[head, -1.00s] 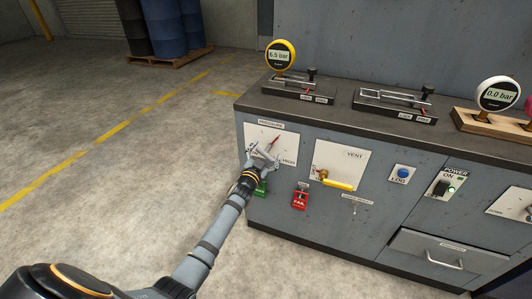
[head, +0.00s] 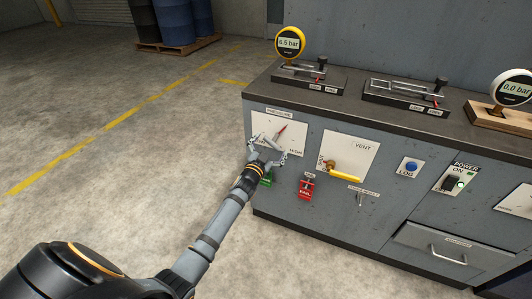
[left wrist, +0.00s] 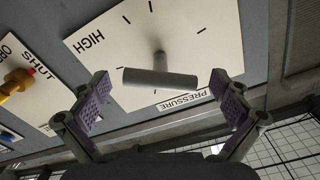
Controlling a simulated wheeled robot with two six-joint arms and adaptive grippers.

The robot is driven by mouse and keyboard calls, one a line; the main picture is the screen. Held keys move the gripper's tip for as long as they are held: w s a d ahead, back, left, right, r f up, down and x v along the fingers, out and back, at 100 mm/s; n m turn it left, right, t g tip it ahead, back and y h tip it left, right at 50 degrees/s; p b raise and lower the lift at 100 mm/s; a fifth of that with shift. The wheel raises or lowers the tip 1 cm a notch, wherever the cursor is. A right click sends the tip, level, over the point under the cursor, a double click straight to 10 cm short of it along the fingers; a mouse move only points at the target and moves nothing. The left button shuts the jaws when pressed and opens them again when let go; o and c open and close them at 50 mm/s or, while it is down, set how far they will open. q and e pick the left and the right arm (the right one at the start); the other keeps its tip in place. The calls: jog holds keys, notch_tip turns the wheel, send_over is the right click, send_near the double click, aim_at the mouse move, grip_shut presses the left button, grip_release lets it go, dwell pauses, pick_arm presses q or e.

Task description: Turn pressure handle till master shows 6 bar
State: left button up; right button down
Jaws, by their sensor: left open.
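The pressure handle (left wrist: 160,78) is a grey crossbar on a stem over the white pressure plate (left wrist: 205,35) in the left wrist view. In the head view the plate (head: 268,123) is on the cabinet's left front, with a red-tipped part (head: 281,131) showing above my gripper. My left gripper (head: 268,147) is open in front of the plate. In the left wrist view its fingers (left wrist: 160,90) are apart on either side of the bar, not touching it; the depth gap is unclear. The yellow-rimmed gauge (head: 289,43) seems to read 6.5 bar. My right gripper is not in view.
A yellow vent handle (head: 345,178) is right of the pressure plate. Below are a green tag (head: 266,180) and a red FAIL tag (head: 306,190). A white gauge (head: 513,88) reads 0.0 bar.

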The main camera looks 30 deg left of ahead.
pick_arm(q)
jog(key=s, duration=1)
jog(key=shift+d, duration=0.2)
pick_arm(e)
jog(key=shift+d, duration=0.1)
pick_arm(q)
jog(key=s+a+f+n+g+y, duration=0.1)
jog(key=s+f+g, duration=0.4)
jog(key=f, duration=0.6)
jog(key=s+a+f+n+g, duration=0.1)
jog(key=s+f+n+g, duration=0.1)
jog(key=s+f, duration=0.65)
jog(key=s+a+f+n+g+y, duration=0.1)
jog(key=s+f+g, duration=0.3)
jog(key=f, duration=0.8)
jog(key=s+d+f+g+h, duration=0.1)
jog(key=s+d+f+g, duration=0.15)
jog(key=s+f, duration=0.4)
jog(key=s+d+f+g+h, duration=0.1)
jog(key=s+f+g, duration=0.2)
jog(key=s, duration=0.6)
jog(key=s+r+p, duration=1)
jog(key=s+p, duration=0.4)
jog(key=p, duration=0.7)
jog(key=shift+a+r, duration=0.25)
jog(key=shift+a, duration=0.05)
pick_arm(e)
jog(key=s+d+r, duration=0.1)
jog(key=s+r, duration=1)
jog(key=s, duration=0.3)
